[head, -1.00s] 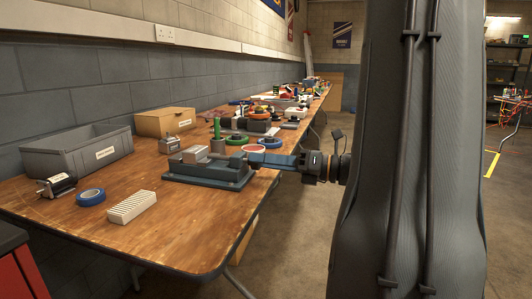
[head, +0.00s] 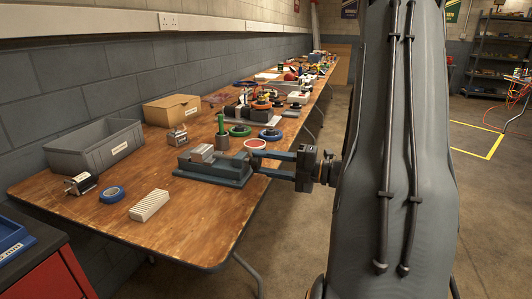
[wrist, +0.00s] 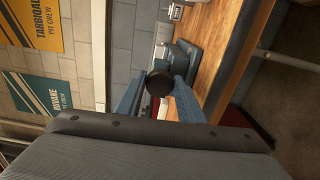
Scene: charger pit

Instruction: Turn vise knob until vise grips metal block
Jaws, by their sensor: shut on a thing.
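The blue-grey vise (head: 222,172) stands on the wooden bench near its right edge, its screw end facing my arm. The pale metal block (head: 202,152) sits at the vise's jaws; whether both jaws touch it is too small to tell. My gripper (head: 264,163) reaches level from the right, its two blue fingers at the vise's screw end. In the wrist view, the round black knob (wrist: 160,83) is between the fingertips, and my gripper is shut on it. Part of the vise (wrist: 188,55) shows behind the knob. The knob is not clear in the head view.
A red cabinet (head: 52,268) is at the lower left.

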